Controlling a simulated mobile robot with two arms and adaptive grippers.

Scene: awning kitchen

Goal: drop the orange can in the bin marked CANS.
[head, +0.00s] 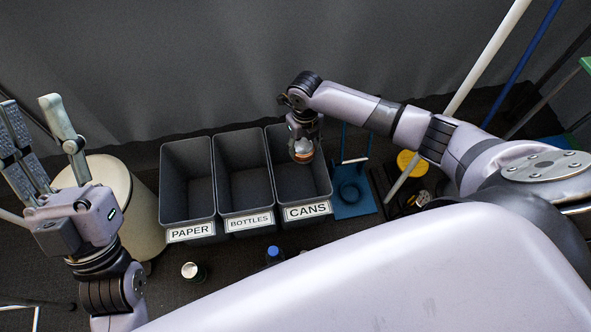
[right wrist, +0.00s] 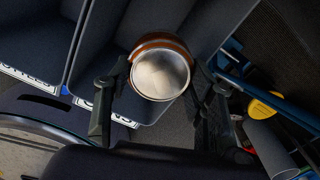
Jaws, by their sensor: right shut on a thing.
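The orange can (head: 302,155) is in my right gripper (head: 303,148), over the bin marked CANS (head: 327,189). In the right wrist view the can (right wrist: 160,72) shows its silver end and an orange side between the two fingers of the right gripper (right wrist: 160,85). The can looks to be at or above the level of the bin's rim; the exact height is hard to tell. The CANS bin is the rightmost of three grey bins, and its inside looks empty where I see it. My left gripper (head: 38,130) is at the left with its fingers spread, empty.
The PAPER bin (head: 172,205) and the BOTTLES bin (head: 243,207) stand to the left of the CANS bin. A cream round container (head: 140,200) stands at the left. A blue dustpan (head: 352,200) is at the right.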

